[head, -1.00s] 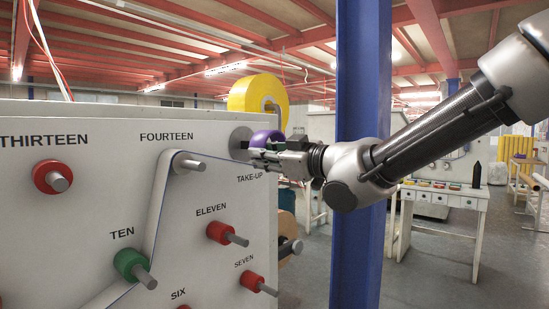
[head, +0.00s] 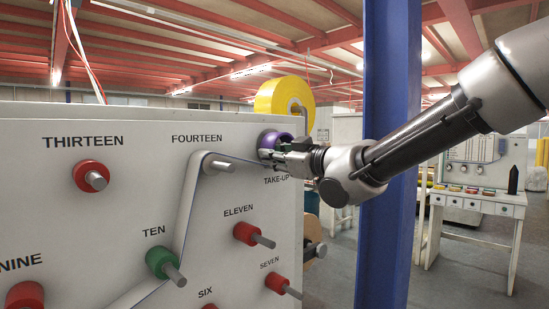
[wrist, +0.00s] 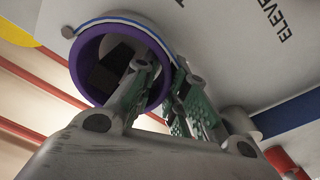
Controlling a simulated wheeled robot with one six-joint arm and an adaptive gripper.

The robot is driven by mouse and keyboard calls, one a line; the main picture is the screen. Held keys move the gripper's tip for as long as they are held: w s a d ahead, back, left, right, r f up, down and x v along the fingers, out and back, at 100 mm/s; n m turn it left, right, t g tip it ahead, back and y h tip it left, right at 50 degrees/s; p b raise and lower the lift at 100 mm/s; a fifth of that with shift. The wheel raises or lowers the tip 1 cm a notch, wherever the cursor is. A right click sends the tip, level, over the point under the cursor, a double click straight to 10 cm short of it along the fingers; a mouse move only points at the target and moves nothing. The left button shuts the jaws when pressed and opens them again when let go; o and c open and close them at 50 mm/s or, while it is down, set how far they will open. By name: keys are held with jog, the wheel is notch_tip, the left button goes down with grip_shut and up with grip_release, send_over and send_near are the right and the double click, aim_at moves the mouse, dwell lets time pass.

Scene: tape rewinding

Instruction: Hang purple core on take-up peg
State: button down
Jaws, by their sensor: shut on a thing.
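The purple core (head: 276,138) is at the upper right of the white panel (head: 130,185), above the TAKE-UP label. My gripper (head: 268,155) is shut on its wall. In the wrist view the purple core (wrist: 84,68) shows as an open ring close to the panel face. One finger of my gripper (wrist: 166,82) reaches inside the ring and the other lies outside. The take-up peg is hidden behind the core and fingers, so I cannot tell whether the core is around it. A blue and white tape (wrist: 112,19) curves along the ring's edge.
The FOURTEEN peg (head: 220,167) carries tape just left of my gripper. The red ELEVEN roller (head: 247,234) and green TEN roller (head: 161,262) stick out below. A yellow roll (head: 284,95) stands behind the panel. A blue column (head: 388,230) stands behind my arm.

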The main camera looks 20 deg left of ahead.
jog(key=shift+f, duration=0.1)
jog(key=shift+w+f, duration=0.2)
jog(key=shift+f, duration=0.45)
jog(key=c, duration=1.4)
grip_release()
jog(key=shift+f, duration=0.1)
jog(key=shift+o, duration=0.2)
jog(key=shift+d, duration=0.1)
jog(key=v, duration=1.2)
